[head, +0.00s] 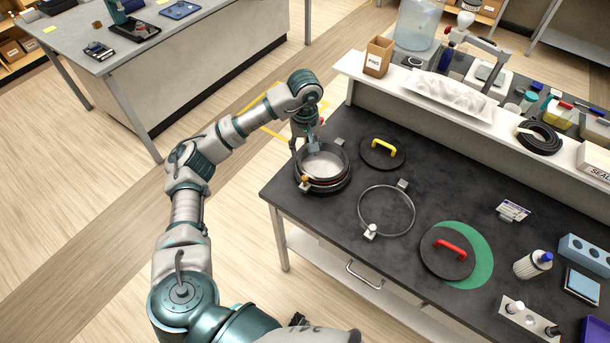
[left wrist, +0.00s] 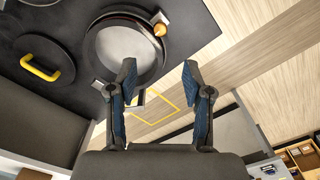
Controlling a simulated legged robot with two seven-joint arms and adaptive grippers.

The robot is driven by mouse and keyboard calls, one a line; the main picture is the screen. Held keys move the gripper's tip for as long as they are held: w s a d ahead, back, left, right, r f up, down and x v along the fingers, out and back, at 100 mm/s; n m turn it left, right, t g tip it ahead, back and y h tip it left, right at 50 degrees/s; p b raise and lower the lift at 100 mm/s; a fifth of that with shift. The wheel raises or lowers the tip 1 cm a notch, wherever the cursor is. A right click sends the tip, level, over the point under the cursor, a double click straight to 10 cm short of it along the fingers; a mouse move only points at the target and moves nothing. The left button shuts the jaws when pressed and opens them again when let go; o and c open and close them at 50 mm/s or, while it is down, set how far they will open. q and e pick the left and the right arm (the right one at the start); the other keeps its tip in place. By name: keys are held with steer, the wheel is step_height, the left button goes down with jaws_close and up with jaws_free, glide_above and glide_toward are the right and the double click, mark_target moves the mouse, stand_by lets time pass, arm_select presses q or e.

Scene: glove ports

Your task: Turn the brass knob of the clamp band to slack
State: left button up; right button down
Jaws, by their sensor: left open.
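The brass knob (head: 304,179) sits on the near side of a round black port (head: 325,187) at the table's left end. In the left wrist view the knob (left wrist: 160,30) shows orange-brown beside a metal block on the port's rim. The clamp band seems to run around this port; its slack or tightness cannot be told. My left gripper (head: 305,145) is over the port's far side. In its wrist view the left gripper (left wrist: 159,76) is open, with nothing between its fingers, and the knob appears beyond the fingertips. My right gripper does not show.
A loose metal ring (head: 413,218) lies right of the port. A black lid with a yellow handle (head: 384,144) lies behind; another with a red handle (head: 450,250) overlaps a green disc. A raised white shelf (head: 420,92) runs along the back. Floor is clear to the left.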

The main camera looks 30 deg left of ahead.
mark_target(304, 177)
arm_select(q)
step_height(304, 177, down, 13)
steer(key=shift+r+p, duration=0.15)
steer(key=shift+p, duration=0.5)
jaws_close()
